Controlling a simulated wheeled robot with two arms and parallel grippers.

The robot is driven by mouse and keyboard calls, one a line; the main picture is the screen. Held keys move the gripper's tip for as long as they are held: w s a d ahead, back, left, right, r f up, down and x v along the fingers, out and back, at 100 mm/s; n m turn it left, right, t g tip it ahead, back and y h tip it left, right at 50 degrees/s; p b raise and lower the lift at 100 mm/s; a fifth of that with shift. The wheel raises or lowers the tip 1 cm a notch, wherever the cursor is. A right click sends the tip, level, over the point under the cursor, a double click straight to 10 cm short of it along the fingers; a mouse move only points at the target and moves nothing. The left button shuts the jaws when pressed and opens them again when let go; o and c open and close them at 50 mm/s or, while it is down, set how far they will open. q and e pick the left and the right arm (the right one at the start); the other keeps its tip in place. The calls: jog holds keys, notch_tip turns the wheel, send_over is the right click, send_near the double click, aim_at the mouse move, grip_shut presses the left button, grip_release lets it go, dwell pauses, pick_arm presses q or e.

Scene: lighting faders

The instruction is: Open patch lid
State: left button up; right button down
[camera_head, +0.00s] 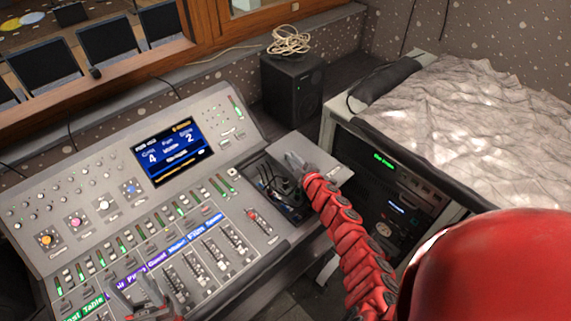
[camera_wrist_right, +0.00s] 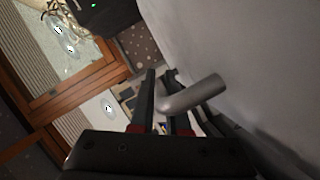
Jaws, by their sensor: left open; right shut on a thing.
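The grey patch lid (camera_head: 321,156) shows at the right end of the console as a flat panel beside my right gripper (camera_head: 294,163). A dark patch bay (camera_head: 272,190) with cables in it lies uncovered to its left. In the right wrist view a large grey surface, seemingly the lid, (camera_wrist_right: 245,60) fills the right side. A metallic cylindrical handle (camera_wrist_right: 200,93) stands out from it, and my right gripper (camera_wrist_right: 161,74) is shut on this handle. The lid's exact tilt is hard to tell. My left gripper (camera_head: 138,292) is open and empty over the console's lower faders.
The mixing console (camera_head: 90,180) has a lit screen (camera_head: 174,149) and many faders. A black speaker (camera_head: 291,88) with a coiled cable (camera_head: 289,41) stands behind. A rack (camera_head: 395,190) under a crumpled cover (camera_head: 470,110) stands to the right, close to my right arm.

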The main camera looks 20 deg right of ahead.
jog(key=shift+w+d, duration=0.2)
jog(key=shift+d, duration=0.55)
jog(key=c, duration=1.2)
grip_release()
